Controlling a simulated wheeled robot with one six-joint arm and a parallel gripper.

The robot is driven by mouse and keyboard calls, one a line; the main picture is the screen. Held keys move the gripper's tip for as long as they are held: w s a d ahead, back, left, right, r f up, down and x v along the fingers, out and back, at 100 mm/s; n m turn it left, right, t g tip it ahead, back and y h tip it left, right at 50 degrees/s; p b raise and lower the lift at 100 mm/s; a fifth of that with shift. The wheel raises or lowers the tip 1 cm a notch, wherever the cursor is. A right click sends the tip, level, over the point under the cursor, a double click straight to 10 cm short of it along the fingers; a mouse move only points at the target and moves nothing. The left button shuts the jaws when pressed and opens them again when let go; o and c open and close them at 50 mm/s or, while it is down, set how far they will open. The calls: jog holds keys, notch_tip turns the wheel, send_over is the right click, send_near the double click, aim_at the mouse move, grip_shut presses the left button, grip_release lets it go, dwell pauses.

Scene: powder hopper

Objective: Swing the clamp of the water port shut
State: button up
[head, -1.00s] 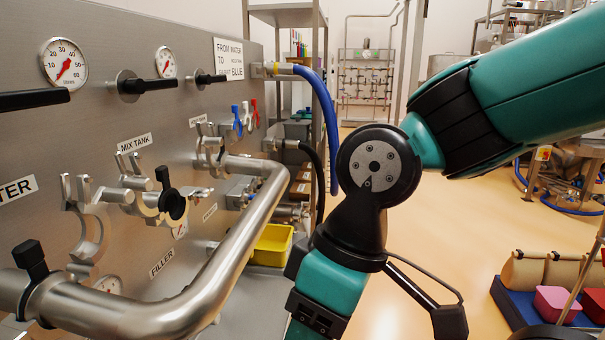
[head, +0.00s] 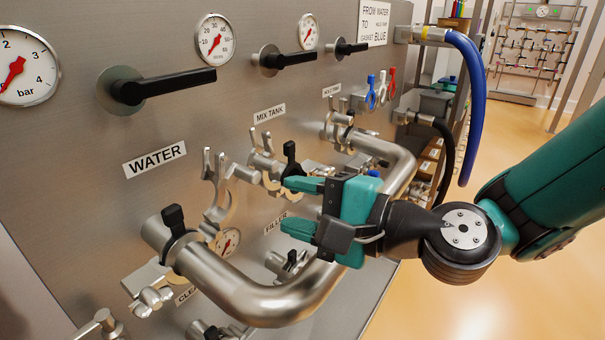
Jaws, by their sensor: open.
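The water port lies below the WATER label (head: 155,160), where the left end of a bent steel pipe (head: 270,300) meets the panel. A black handle (head: 173,218) stands on that pipe end. A silver forked clamp piece (head: 217,190) stands open, swung out to the right of the pipe end and apart from it. More silver clamp hardware (head: 150,287) shows below left of the pipe end. My gripper (head: 287,207) is open and empty, its teal fingers pointing left toward the forked piece with a gap between. It hides part of the panel behind.
The mix tank port with its black knob (head: 290,155) sits just above and behind my fingers. The pipe bend passes below and behind my gripper. Black valve levers (head: 170,87) stick out above. A blue hose (head: 470,100) hangs at upper right.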

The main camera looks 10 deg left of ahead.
aim_at(256, 175)
jog(key=w+a+m+p, duration=0.1)
jog(key=a+p, duration=0.1)
jog(key=w+a+m+t+p, duration=0.1)
jog(key=w+a+p, duration=0.1)
jog(key=a+p, duration=0.1)
jog(key=w+a+m+t+p, duration=0.1)
jog(key=a+m+p, duration=0.1)
jog(key=p, duration=0.1)
jog(key=shift+w+a+r, duration=0.25)
jog(key=shift+w+r, duration=0.05)
jog(key=shift+w, duration=0.05)
jog(key=shift+w+a+f+p, duration=0.2)
jog(key=shift+a+p, duration=0.15)
jog(key=shift+a, duration=0.05)
jog(key=shift+w+a+f+p, duration=0.15)
jog(key=shift+a+p, duration=0.15)
jog(key=shift+a, duration=0.1)
jog(key=shift+c, duration=0.2)
jog(key=c, duration=0.8)
